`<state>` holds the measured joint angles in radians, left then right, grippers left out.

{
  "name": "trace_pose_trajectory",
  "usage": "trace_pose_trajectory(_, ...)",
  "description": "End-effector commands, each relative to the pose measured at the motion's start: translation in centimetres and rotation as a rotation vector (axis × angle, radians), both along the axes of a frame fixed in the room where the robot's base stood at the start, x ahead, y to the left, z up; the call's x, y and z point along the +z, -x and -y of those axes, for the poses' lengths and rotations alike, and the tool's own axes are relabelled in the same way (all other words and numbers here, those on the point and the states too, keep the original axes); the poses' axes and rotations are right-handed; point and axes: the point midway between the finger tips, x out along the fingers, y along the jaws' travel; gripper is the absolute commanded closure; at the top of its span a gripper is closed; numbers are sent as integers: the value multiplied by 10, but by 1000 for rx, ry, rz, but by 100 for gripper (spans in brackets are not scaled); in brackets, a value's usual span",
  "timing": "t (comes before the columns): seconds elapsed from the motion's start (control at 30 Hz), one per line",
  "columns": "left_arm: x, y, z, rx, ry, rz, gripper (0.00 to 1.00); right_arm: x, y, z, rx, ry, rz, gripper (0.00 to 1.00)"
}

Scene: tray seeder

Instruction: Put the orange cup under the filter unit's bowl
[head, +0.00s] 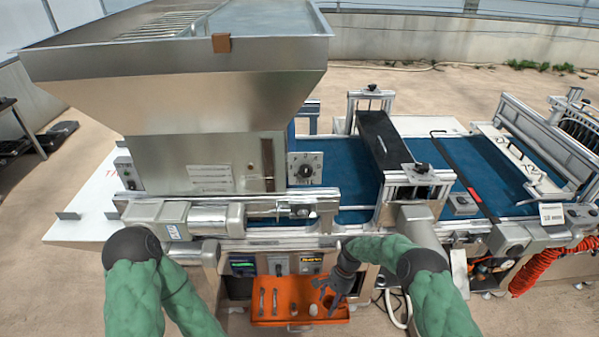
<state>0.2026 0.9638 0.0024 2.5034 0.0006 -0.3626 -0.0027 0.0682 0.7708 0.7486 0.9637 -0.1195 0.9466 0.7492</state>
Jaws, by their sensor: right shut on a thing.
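My right gripper (333,300) is dark and points down at the right end of an orange tray (283,322) on the front of the machine. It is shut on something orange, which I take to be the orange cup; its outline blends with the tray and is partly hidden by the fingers. I cannot tell whether it is lifted clear of the tray. My left arm comes in at the lower left, and its gripper is out of view. I cannot clearly pick out the filter unit or its bowl.
Several small pieces lie in the tray, including a whitish one (313,310). A control panel (277,265) sits just above it. A steel hopper (180,90) stands at the left. A blue conveyor belt (340,165) runs right. White hoses hang right of the tray; an orange coiled hose (550,264) hangs farther right.

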Motion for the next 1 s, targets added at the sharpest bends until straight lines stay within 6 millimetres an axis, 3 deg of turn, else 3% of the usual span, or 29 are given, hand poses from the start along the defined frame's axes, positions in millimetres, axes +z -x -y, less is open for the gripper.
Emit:
trace_pose_trajectory(0.03, 0, 0, 0, 0, 0, 0, 60, 17, 4, 3, 61, 1, 4, 70)
trace_pose_trajectory(0.3, -1, 0, 0, 0, 0, 0, 60, 91, 35, 30, 388, 1, 4, 70)
trace_pose_trajectory(0.53, -2, 0, 0, 0, 0, 0, 60, 142, 57, 57, 587, 1, 2, 70)
trace_pose_trajectory(0.7, -2, 0, 0, 0, 0, 0, 60, 162, 65, 69, 661, 0, 0, 70)
trace_pose_trajectory(1.0, -2, 0, 0, 0, 0, 0, 60, 167, 67, 72, 681, -1, -2, 70)
